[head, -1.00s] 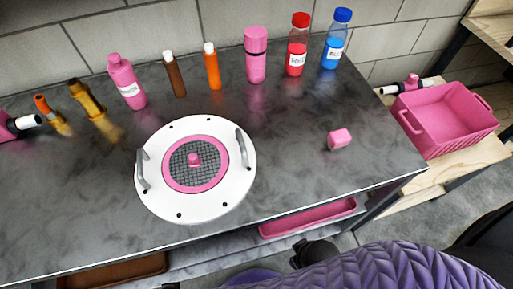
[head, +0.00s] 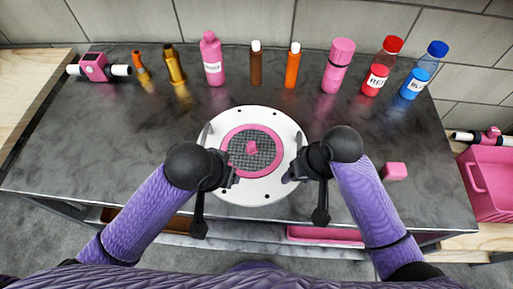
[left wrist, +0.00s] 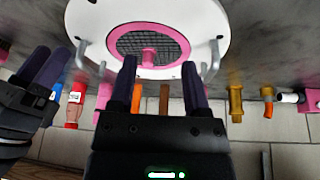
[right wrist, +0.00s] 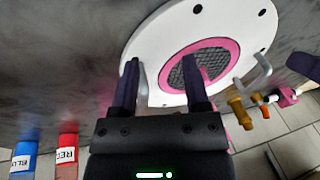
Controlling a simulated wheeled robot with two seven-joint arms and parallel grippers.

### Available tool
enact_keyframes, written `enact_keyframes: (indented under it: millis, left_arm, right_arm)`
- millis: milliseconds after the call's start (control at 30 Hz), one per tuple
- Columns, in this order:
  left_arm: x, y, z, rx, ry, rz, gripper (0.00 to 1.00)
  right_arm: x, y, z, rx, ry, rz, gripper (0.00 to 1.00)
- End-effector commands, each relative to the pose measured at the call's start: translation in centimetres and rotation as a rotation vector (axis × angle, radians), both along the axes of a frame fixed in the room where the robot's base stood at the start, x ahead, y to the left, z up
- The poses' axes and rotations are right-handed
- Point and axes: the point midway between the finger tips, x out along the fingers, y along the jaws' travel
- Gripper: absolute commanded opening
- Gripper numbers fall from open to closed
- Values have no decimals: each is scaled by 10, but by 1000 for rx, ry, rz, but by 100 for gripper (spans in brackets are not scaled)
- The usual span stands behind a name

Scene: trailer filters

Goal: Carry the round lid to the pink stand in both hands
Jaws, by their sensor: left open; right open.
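The round lid (head: 278,188) is a white disc with a pink ring, grey mesh, a pink centre knob and a grey handle on each side. It lies flat on the dark counter. My left gripper (head: 232,178) is open and empty by the lid's left handle (head: 204,134). In the left wrist view that handle (left wrist: 213,58) shows just outside one finger. My right gripper (head: 292,174) is open by the lid's right side. In the right wrist view the near handle (right wrist: 142,80) shows beside one finger, apparently between the fingers. I cannot identify a pink stand.
Several bottles line the back, including a pink flask (head: 338,66), a red-capped bottle (head: 376,80) and a blue-capped one (head: 415,83). A pink block (head: 394,171) lies at the right. A pink crate (head: 488,185) stands beyond the counter. A pink tray (head: 325,235) is below.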

Motion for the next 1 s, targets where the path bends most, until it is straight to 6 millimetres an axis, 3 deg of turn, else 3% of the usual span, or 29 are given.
enact_keyframes:
  millis: [200,333,733,1000]
  left_arm:
    - [58,29,17,144,-33,103,61]
    - [80,51,27,205,-49,189,61]
    - [85,55,25,212,-49,208,61]
    - [103,63,-18,213,-49,209,61]
  right_arm:
    - [75,-15,38,-36,102,-119,59]
    - [100,-28,61,-47,142,-208,59]
    - [104,-30,61,-47,152,-227,59]
    - [104,-21,15,-48,154,-227,59]
